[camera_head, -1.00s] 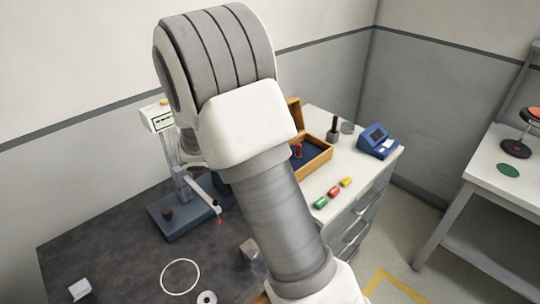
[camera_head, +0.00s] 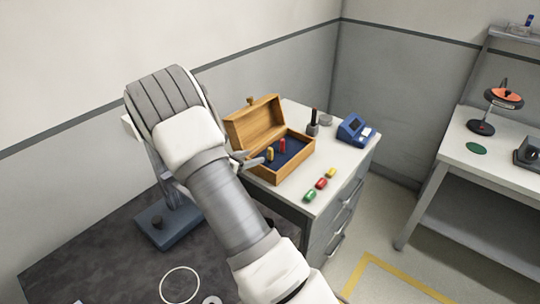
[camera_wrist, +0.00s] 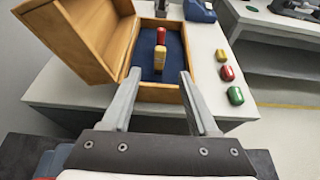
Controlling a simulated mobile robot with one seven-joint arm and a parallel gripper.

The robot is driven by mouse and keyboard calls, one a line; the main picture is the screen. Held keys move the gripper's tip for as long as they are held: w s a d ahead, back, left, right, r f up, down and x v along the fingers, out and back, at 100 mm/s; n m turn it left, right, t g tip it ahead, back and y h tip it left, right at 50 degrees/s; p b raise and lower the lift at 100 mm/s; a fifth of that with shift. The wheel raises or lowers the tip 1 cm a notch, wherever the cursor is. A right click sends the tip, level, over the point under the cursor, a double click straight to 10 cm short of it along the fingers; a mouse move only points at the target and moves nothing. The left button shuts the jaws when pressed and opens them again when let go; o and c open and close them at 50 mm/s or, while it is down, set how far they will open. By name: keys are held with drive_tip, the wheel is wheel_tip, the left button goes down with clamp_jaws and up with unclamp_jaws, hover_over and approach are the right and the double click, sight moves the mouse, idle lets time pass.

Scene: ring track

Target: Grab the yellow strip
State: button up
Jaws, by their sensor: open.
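A yellow strip (camera_head: 269,153) stands upright in the open wooden box, beside a red strip (camera_head: 281,145). In the wrist view, the yellow strip (camera_wrist: 160,59) appears pale yellow and lies ahead between my fingers, with the red one (camera_wrist: 160,35) just behind it. Another small yellow piece (camera_head: 331,173) lies on the white top outside the box. My gripper (camera_wrist: 160,77) is open and empty, with its fingers at the near side of the box. In the head view, my gripper (camera_head: 248,160) is partly hidden by my arm.
The wooden box (camera_head: 300,163) has a blue lining and a raised lid at left. Red (camera_head: 321,183) and green (camera_head: 310,195) pieces lie right of it. A dark holder (camera_head: 313,127) and blue device (camera_head: 356,131) stand behind. A blue-based stand (camera_head: 168,228) is at left.

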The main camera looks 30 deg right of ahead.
sight(269, 152)
drive_tip(key=x, duration=0.8)
drive_tip(key=shift+w+d+f, duration=0.1)
drive_tip(key=shift+w+d, duration=0.05)
drive_tip(key=shift+d, duration=0.05)
clamp_jaws()
